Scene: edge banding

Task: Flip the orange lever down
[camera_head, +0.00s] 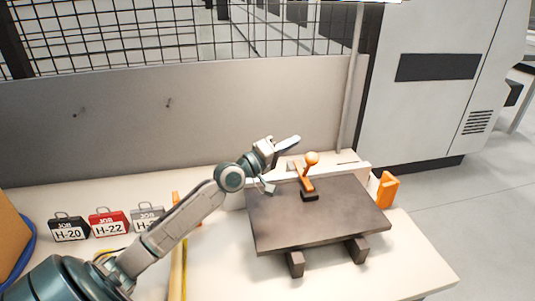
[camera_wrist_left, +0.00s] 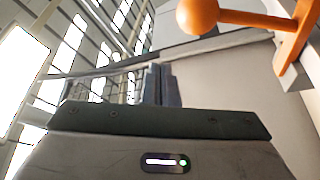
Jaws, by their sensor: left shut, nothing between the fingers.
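The orange lever (camera_head: 306,176) stands up from a black base on the dark board, with a round orange knob (camera_head: 312,158) at its top. My left gripper (camera_head: 296,140) is shut and empty, to the upper left of the knob and apart from it. In the left wrist view the shut fingers (camera_wrist_left: 162,85) are in the middle, and the orange knob (camera_wrist_left: 198,15) with its arm is at the upper right, clear of the fingers. My right gripper is in neither view.
The dark board (camera_head: 325,220) rests on the white table (camera_head: 420,265). Job tags, including a red one (camera_head: 108,222), stand at the left. An orange holder (camera_head: 387,189) is at the board's right. A grey panel (camera_head: 140,120) and wire mesh stand behind.

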